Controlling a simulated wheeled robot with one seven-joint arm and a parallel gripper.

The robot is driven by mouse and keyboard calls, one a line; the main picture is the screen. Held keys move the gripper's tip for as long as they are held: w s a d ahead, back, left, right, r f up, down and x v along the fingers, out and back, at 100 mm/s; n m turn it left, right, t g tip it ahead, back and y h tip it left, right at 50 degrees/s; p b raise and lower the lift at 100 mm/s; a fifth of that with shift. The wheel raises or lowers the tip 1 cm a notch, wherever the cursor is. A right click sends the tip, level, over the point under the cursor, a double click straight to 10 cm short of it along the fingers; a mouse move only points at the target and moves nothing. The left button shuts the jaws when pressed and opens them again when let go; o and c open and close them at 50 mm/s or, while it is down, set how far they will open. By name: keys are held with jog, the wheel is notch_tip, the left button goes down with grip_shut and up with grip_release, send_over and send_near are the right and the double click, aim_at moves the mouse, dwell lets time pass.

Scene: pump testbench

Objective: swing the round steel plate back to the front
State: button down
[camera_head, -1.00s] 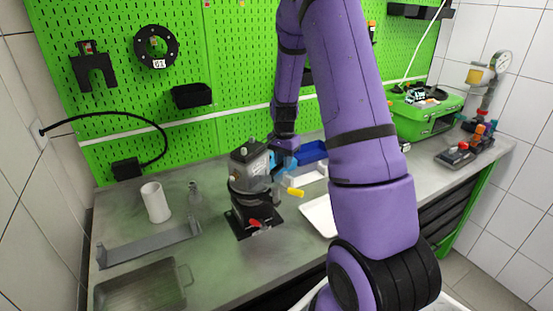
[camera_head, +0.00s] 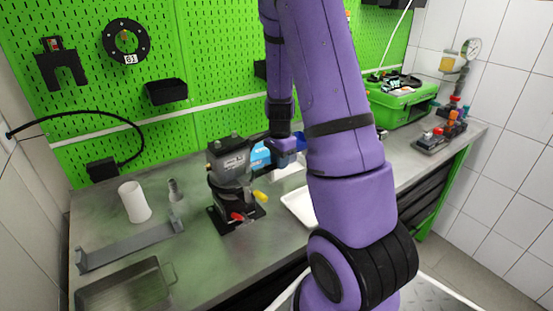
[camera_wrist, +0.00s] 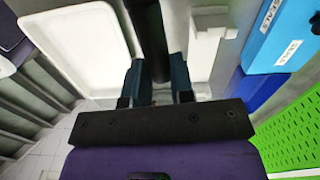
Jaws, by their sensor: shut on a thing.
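The pump unit (camera_head: 230,165) stands upright on a black base plate at the middle of the bench, with a yellow handle (camera_head: 260,197) and a red handle (camera_head: 237,216). I cannot clearly make out the round steel plate in either view. My gripper shows in the wrist view (camera_wrist: 157,88), its two fingers shut on a dark bar (camera_wrist: 150,40). I cannot tell whether this bar belongs to the plate. In the head view the gripper end is mostly hidden behind my arm, just right of the pump.
A white tray (camera_head: 297,204) lies right of the pump. A blue labelled box (camera_wrist: 283,35) is close to my gripper's right. A white cup (camera_head: 134,202), a grey bracket (camera_head: 130,245) and a metal tray (camera_head: 88,299) are at left. A green case (camera_head: 400,105) stands back right.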

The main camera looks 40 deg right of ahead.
jog(key=shift+s, duration=0.2)
dwell(0.4)
jog(key=c, duration=1)
grip_release()
jog(key=shift+r, duration=0.1)
notch_tip(320, 180, up, 11)
jog(key=shift+f, duration=0.2)
